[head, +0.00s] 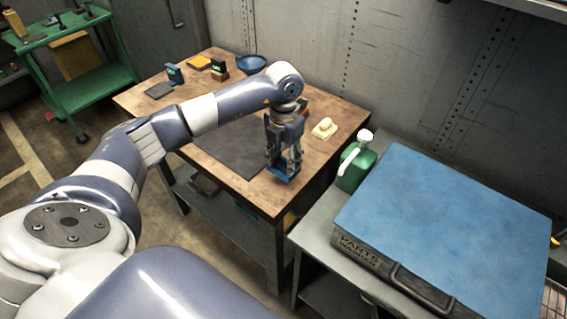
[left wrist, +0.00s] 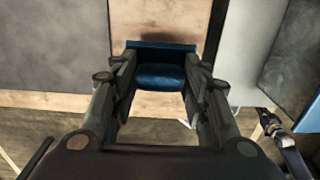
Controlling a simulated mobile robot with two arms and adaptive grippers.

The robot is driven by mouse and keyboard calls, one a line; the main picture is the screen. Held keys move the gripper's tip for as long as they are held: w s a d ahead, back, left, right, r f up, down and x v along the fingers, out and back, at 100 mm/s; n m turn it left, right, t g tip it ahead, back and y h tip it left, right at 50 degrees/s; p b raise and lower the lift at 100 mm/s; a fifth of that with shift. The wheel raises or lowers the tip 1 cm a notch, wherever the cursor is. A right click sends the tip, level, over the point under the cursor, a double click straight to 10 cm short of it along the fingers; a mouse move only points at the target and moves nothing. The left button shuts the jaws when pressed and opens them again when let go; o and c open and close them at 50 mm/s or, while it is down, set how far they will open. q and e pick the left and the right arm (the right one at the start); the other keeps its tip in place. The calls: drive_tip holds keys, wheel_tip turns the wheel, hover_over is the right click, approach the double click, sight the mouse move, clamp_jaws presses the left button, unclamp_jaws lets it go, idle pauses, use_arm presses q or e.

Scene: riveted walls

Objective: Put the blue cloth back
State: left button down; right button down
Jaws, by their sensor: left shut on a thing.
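My left gripper (head: 284,168) is over the front right part of the wooden workbench (head: 318,110), pointing down. I cannot tell whether the cloth touches the bench top. My right gripper is not in view.
A dark mat (head: 230,150) lies left of the gripper. A cream block (head: 325,128), green bottle (head: 356,168) and blue-lidded parts washer (head: 450,215) are to the right. A green cart (head: 85,75) stands left.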

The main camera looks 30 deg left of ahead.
sight(283, 167)
use_arm(q)
drive_tip(key=shift+w+a+f, duration=0.1)
drive_tip(key=shift+f, duration=0.15)
wheel_tip(283, 167, down, 2)
drive_tip(key=shift+f+p, duration=0.1)
drive_tip(key=shift+p, duration=0.6)
drive_tip(key=shift+f, duration=0.45)
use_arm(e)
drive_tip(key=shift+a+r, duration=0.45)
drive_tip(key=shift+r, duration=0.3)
use_arm(q)
drive_tip(key=shift+f, duration=0.2)
drive_tip(key=c, duration=0.9)
unclamp_jaws()
drive_tip(key=shift+r, duration=0.1)
drive_tip(key=shift+c, duration=0.2)
drive_tip(key=shift+o, duration=0.3)
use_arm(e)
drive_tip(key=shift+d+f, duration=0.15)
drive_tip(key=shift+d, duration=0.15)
